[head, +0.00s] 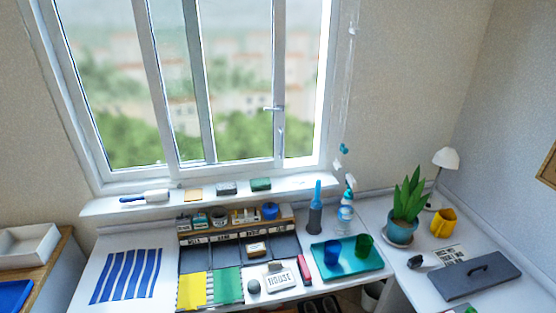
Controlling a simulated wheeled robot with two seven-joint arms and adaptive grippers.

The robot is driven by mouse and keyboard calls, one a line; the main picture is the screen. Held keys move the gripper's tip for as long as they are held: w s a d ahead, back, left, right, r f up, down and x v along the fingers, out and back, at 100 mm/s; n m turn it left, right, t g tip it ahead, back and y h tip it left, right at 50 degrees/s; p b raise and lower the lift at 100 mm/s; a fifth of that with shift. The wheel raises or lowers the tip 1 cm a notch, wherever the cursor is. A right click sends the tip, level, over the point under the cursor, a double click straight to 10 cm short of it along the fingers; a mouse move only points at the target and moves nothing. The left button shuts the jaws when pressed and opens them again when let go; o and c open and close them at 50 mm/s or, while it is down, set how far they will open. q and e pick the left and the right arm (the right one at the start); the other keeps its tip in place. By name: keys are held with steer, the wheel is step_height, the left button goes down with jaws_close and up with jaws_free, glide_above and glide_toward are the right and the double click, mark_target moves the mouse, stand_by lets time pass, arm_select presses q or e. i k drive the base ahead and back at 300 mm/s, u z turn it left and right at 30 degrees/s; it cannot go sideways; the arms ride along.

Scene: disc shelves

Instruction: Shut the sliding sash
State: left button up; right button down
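The window (90,100) fills the upper left of the head view, in a white frame. The sliding sash (279,70) is a white-framed pane with a small handle (272,108) on its right upright. A narrow, brighter strip shows between that upright and the right side of the window frame, so the sash looks partly open. Another upright (203,80) stands left of the handle. Neither of my grippers is in view, and nothing touches the sash.
The sill (100,205) holds a brush (145,198) and several small blocks. A cord hangs right of the window.

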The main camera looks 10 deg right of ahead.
mark_target(141, 9)
steer(key=u, duration=1.1)
steer(key=i, duration=0.6)
steer(key=z, duration=0.25)
